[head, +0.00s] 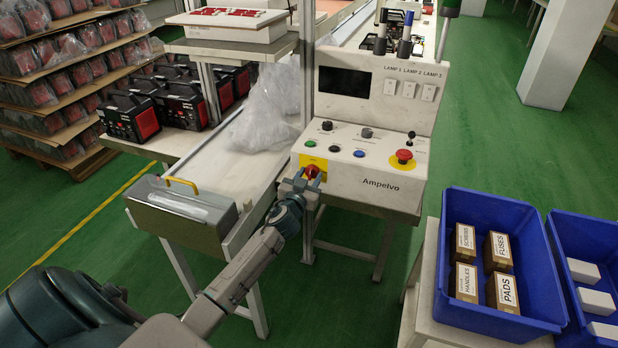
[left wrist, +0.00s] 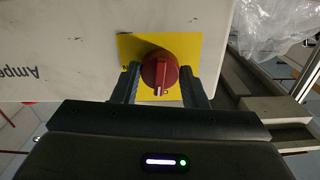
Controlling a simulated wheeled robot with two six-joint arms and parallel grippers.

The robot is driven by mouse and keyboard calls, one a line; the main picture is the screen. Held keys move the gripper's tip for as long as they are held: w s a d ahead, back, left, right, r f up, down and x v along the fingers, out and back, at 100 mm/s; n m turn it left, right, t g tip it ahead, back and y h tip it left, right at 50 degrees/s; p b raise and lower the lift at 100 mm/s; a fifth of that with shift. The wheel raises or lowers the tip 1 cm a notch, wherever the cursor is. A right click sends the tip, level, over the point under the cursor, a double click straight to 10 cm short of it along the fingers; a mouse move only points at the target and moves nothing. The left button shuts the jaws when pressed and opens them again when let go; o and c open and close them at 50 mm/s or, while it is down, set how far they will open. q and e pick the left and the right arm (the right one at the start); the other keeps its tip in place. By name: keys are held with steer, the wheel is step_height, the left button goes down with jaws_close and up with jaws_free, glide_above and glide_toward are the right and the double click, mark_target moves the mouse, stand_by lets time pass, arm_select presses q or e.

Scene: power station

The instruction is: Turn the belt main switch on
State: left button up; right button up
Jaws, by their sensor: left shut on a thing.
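The belt main switch is a red rotary knob (left wrist: 160,72) on a yellow plate (left wrist: 206,45) on the white control box (head: 350,180). In the head view the red knob (head: 312,171) shows at the box's left end, partly covered by my gripper. My left gripper (head: 302,181) reaches it from the front. In the left wrist view its two dark fingers (left wrist: 160,85) stand on either side of the knob, shut on it. The knob's pale mark points toward the bottom of that view. My right gripper is not in view.
The box also carries a green button (head: 310,143), a blue button (head: 359,153) and a red emergency stop (head: 404,155) on yellow. A conveyor with plastic wrap (head: 268,105) lies to the left. Blue bins (head: 460,318) stand at the right.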

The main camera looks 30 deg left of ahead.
arm_select(q)
steer(key=m, duration=0.3)
steer(key=shift+m, duration=1.1)
steer(key=m, duration=0.3)
steer(key=shift+m, duration=0.3)
steer(key=shift+m+p, duration=0.45)
steer(key=shift+m, duration=0.45)
steer(key=m, duration=0.3)
steer(key=shift+p, duration=0.35)
steer(key=shift+m, duration=1.4)
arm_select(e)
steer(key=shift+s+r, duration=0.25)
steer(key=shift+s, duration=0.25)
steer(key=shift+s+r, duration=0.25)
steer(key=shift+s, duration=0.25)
arm_select(q)
steer(key=shift+f, duration=0.1)
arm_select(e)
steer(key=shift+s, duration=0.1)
arm_select(q)
steer(key=o, duration=1)
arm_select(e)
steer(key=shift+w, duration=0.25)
